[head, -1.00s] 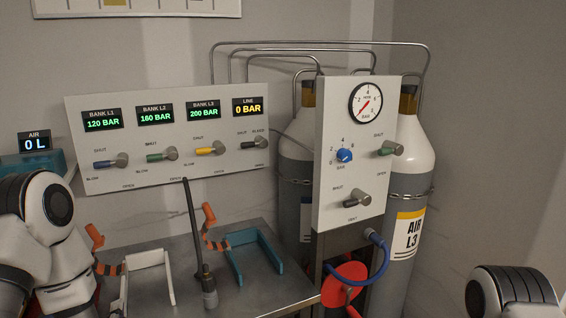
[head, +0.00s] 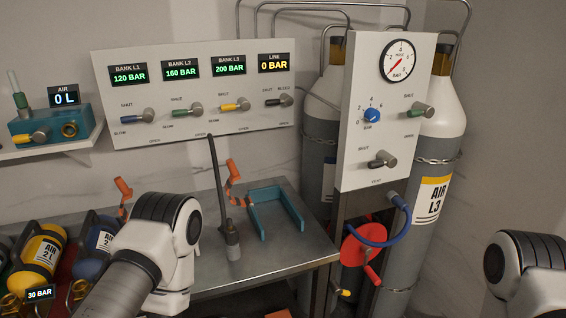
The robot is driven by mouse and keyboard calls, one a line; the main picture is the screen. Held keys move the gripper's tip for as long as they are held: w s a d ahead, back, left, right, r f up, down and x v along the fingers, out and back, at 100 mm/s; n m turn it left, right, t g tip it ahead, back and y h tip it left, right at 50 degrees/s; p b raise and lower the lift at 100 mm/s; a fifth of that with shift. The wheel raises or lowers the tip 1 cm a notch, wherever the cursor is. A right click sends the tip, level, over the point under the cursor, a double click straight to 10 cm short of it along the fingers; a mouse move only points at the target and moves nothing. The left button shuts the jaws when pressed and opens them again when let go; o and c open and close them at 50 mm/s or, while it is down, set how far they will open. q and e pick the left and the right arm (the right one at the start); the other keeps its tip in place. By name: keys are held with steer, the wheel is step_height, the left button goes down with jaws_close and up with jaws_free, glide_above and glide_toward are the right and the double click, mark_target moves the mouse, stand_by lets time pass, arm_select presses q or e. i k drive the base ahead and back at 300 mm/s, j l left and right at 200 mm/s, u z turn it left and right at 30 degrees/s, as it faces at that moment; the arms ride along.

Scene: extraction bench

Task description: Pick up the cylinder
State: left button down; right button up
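At the lower left, a small yellow cylinder (head: 40,254) lies with an AIR 2 L label, and a 30 BAR readout shows below it. A blue cylinder (head: 92,246) with a similar label lies to its right, partly hidden by my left arm. Large grey and white cylinders stand at the right behind the gauge panel, one labelled AIR L3 (head: 432,200). My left arm crosses the lower left in front of the bench, and my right arm shows at the lower right edge. Neither gripper can be seen.
The metal bench (head: 285,262) carries a teal open cradle (head: 278,222), an upright dark hose with a grey fitting (head: 232,240) and orange clamp handles. A valve panel (head: 195,100) stands behind.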

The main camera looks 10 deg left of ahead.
mark_target(37, 265)
steer(key=u, duration=1.4)
